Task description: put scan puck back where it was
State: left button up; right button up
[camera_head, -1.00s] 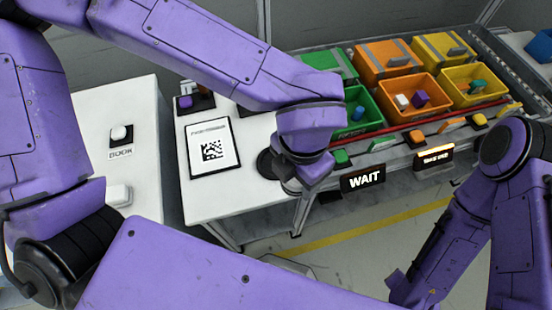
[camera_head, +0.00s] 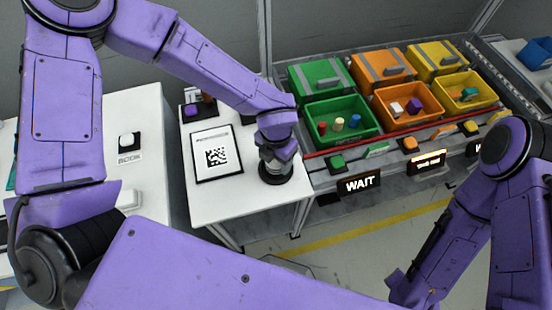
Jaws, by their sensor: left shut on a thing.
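My left gripper (camera_head: 277,158) points down over the right part of the white table, above a dark round base (camera_head: 276,177) near its right edge. The gripper is shut on what I take to be the scan puck, which is mostly hidden by the gripper and wrist. I cannot tell whether the held thing touches the round base. A white card with a black square code (camera_head: 217,155) lies flat to the left of the gripper. My right arm is at the right, and its gripper is not visible.
Green (camera_head: 372,127), orange (camera_head: 381,103) and yellow (camera_head: 447,95) open bins with small parts stand on the right bench. A lit WAIT sign (camera_head: 359,184) hangs at its front. A purple button (camera_head: 191,111) is at the table's back left. A white counter (camera_head: 150,110) stands left.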

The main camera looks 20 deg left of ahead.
pick_arm(q)
jog(key=shift+f, duration=0.8)
jog(key=shift+f, duration=0.15)
jog(key=o, duration=1.2)
jog(key=shift+c, duration=0.2)
notch_tip(320, 180, up, 12)
jog(key=shift+r+b, duration=0.2)
jog(key=shift+b, duration=0.1)
